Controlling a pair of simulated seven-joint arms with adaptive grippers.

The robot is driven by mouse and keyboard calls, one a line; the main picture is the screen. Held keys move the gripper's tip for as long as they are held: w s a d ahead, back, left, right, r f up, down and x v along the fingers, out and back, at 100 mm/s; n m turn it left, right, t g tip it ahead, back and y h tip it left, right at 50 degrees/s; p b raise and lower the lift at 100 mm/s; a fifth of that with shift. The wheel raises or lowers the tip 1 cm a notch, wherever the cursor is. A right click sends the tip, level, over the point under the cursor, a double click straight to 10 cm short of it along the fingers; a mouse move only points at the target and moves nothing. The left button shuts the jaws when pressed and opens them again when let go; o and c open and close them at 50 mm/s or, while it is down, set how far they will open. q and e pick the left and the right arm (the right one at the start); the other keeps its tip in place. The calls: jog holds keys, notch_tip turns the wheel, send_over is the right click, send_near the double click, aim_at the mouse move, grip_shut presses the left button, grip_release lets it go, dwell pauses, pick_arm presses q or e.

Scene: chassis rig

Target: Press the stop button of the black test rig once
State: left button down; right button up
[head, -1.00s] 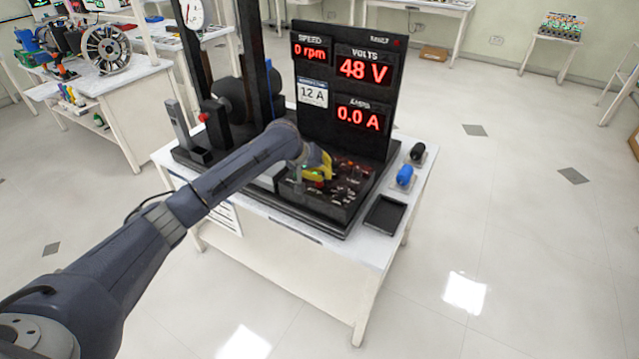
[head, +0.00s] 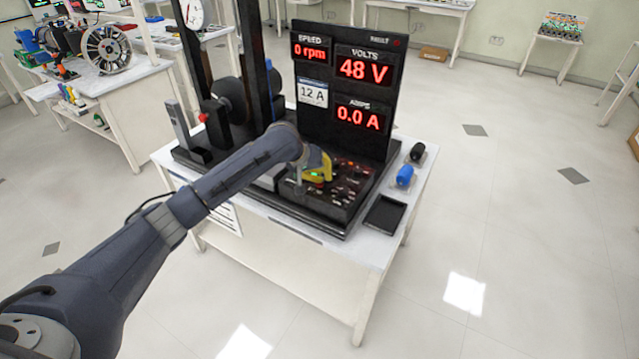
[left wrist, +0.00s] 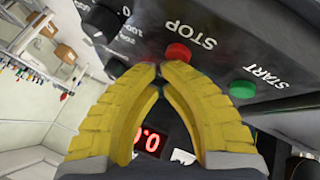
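The black test rig (head: 345,75) stands on a white table, its upright panel reading 0 rpm, 48 V and 0.0 A. My left gripper (head: 316,178) is over the sloping control panel (head: 340,196) at its foot. In the left wrist view the yellow fingers of my left gripper (left wrist: 160,70) meet at the tips, with nothing between them. The red stop button (left wrist: 178,53), beside the word STOP, lies right at the fingertips; I cannot tell whether they touch it. The green start button (left wrist: 243,89) is to its right. My right gripper is not in view.
A black knob (left wrist: 103,22) is left of the stop button in the left wrist view. A blue cylinder (head: 405,176), a black cylinder (head: 417,152) and a black tray (head: 385,212) lie on the table right of the rig. Black uprights stand behind my arm.

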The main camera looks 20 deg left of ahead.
aim_at(323, 183)
pick_arm(q)
jog(key=shift+f, duration=0.2)
dwell(0.3)
jog(key=shift+r, duration=0.9)
jog(key=shift+r, duration=0.1)
notch_tip(323, 183, up, 5)
jog(key=shift+f, duration=0.1)
dwell(0.6)
dwell(0.5)
